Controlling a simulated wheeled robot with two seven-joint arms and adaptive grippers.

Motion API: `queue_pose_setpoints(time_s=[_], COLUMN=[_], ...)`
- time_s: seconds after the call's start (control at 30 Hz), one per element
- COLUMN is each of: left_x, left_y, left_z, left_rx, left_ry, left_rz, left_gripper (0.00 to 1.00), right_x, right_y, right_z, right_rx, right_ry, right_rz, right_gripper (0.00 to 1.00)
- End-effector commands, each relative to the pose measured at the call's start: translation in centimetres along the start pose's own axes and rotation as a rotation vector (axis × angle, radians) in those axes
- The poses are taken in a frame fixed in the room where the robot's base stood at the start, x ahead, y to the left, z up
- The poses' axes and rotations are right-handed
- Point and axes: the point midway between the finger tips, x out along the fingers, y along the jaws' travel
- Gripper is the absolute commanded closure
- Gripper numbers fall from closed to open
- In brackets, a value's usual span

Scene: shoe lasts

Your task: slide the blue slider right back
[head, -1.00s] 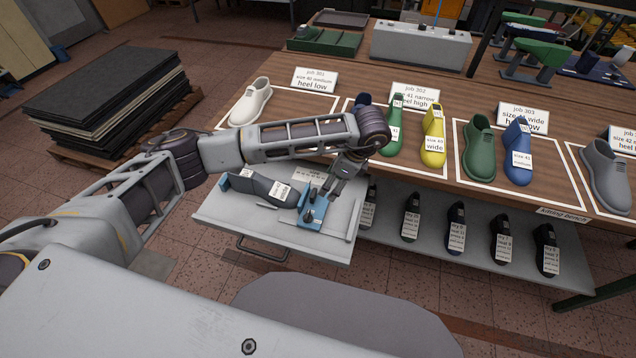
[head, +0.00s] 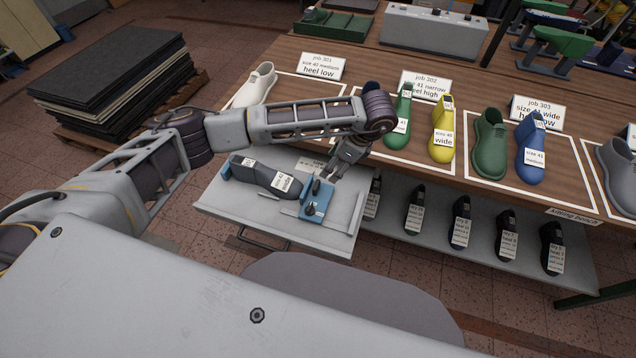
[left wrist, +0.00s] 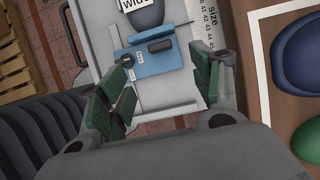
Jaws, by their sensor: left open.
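The blue slider (head: 318,203) sits at the right part of a pale grey tray (head: 270,222), with a dark knob and a dark block on it. It also shows in the left wrist view (left wrist: 143,66). A dark grey shoe last (head: 262,177) with a white label lies left of the slider, close to it. My left gripper (head: 335,172) is open, just behind and right of the slider in the head view. In the left wrist view its green-padded fingers (left wrist: 176,75) stand apart, with the slider beyond them; contact cannot be told. My right gripper is not in view.
A printed size scale (left wrist: 207,22) runs along the tray. Behind is the wooden bench (head: 455,190) with coloured lasts and job cards. Dark tagged lasts stand on the shelf (head: 430,230) beneath. Stacked black sheets (head: 110,75) stand at left.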

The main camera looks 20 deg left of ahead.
Motion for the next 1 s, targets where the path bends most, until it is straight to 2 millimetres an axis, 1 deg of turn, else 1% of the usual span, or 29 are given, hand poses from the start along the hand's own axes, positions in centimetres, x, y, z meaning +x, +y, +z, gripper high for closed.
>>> queue_pose_setpoints(time_s=[0.27, 0.8, 1.0], left_x=[2.8, 9.9, 12.0], left_y=[0.0, 0.0, 0.0], left_z=[0.1, 0.1, 0.0], left_rx=[-0.001, 0.000, -0.001], left_ry=[-0.002, -0.002, 0.000], left_rz=[0.002, 0.002, 0.001], left_gripper=[0.36, 0.36, 0.36], right_x=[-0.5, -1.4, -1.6], right_y=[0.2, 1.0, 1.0], right_z=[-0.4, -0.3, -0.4], right_rx=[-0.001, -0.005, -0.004], right_ry=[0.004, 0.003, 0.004], right_rz=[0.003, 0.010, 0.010], right_gripper=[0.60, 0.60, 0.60])
